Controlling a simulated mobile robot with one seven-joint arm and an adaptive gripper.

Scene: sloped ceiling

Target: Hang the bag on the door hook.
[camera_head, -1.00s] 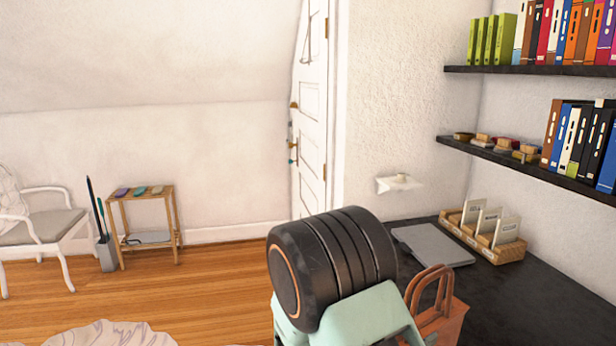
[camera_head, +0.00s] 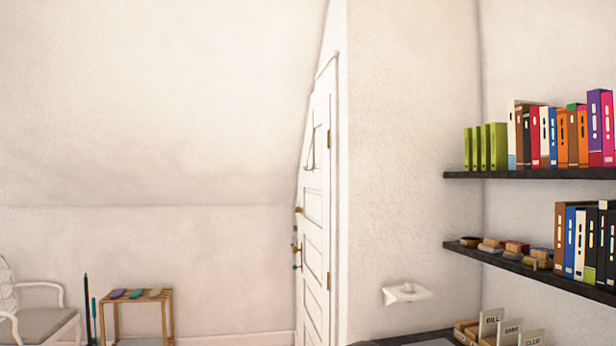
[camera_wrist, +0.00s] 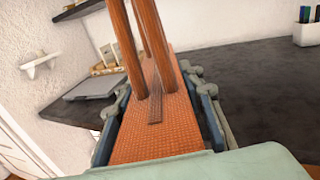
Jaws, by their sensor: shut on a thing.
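The bag (camera_wrist: 150,140) is orange-brown and woven, with tall brown handles, and fills the middle of the wrist view. My gripper (camera_wrist: 157,105) is shut on it, one finger on each side of its body, with the handles rising above. Neither bag nor gripper shows in the head view. The white door (camera_head: 316,215) stands at a narrow angle in the middle of the head view, under the sloped ceiling. A thin wire-like shape (camera_head: 311,148) is on its upper part; I cannot tell if it is the hook. Small brass fittings (camera_head: 298,210) sit along its left edge.
The dark desk (camera_wrist: 255,75) lies beyond the bag, with a grey laptop (camera_wrist: 90,88). A small white wall ledge (camera_head: 406,294) is right of the door. Shelves of binders (camera_head: 540,174) fill the right. A small wooden rack (camera_head: 140,300) and a chair (camera_head: 40,320) stand left.

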